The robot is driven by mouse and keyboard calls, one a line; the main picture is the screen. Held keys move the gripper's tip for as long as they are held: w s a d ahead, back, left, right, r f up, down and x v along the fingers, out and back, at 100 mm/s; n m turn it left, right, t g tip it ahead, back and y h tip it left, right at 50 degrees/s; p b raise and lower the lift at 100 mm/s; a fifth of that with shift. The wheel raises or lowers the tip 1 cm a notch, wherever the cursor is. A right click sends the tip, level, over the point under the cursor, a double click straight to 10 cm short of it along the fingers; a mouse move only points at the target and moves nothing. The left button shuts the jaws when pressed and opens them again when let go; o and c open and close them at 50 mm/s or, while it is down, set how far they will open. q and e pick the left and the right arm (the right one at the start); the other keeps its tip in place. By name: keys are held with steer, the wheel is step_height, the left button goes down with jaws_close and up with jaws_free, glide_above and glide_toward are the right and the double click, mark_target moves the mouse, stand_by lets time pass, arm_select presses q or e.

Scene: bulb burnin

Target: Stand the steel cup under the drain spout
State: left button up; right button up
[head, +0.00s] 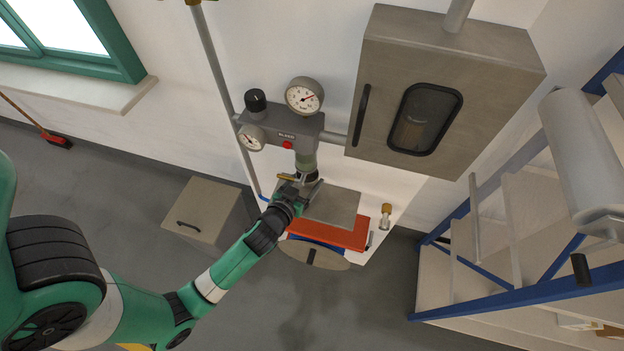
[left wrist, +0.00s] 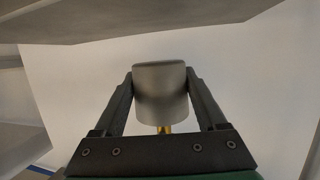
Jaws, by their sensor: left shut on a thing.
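My left gripper (head: 301,186) reaches up under the grey gauge unit (head: 300,132) on the wall. In the left wrist view, its two fingers (left wrist: 162,100) are shut on a plain grey steel cup (left wrist: 161,88), one finger on each side. A small brass part (left wrist: 164,129) shows just below the cup in that view. In the head view, a brass piece (head: 287,177) sits beside the fingers, under the unit's thick vertical body (head: 319,158). The cup is hard to make out there. I cannot tell which part is the drain spout, or whether the cup touches anything. My right gripper is out of view.
A grey plate (head: 333,207) and red ledge (head: 352,239) lie close below the gripper. A small brass-topped item (head: 386,212) stands to the right. A grey cabinet (head: 437,85) hangs above right, a box (head: 205,212) stands left, and blue-framed shelving (head: 520,297) is far right.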

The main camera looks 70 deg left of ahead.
mark_target(307, 189)
arm_select(q)
steer(key=shift+s+f+b, duration=0.1)
steer(key=shift+f+b, duration=1.6)
steer(key=shift+f, duration=0.3)
steer(key=shift+r, duration=0.2)
steer(key=shift+f, duration=0.1)
steer(key=o, duration=1.4)
steer(key=shift+o, duration=0.2)
